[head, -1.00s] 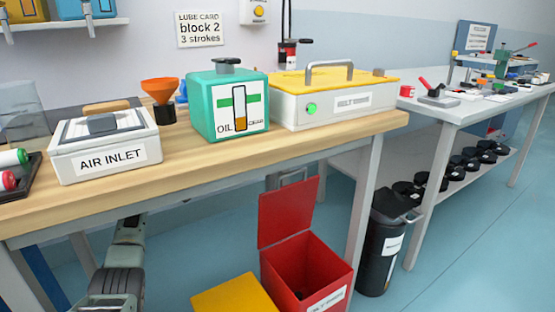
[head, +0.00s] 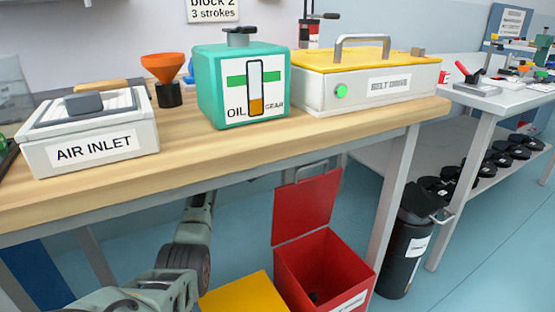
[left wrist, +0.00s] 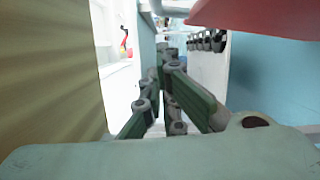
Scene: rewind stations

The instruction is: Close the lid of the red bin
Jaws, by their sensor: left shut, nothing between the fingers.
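The red bin (head: 350,275) stands on the floor under the front edge of the workbench. Its red lid (head: 307,208) is open and stands roughly upright at the bin's back edge. The bin's inside shows, with a small dark thing at the bottom. My left arm reaches under the bench left of the bin in the head view, its gripper hidden there. In the left wrist view my left gripper (left wrist: 165,65) is shut and empty. A red surface, apparently the lid (left wrist: 260,15), shows at the upper right there, apart from the fingers. My right gripper is out of view.
A yellow bin top (head: 240,295) is directly left of the red bin. A black bin (head: 405,250) stands to the right, beyond a bench leg (head: 392,205). The wooden benchtop (head: 250,145) overhangs the area and holds several devices. Blue floor is clear at the right.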

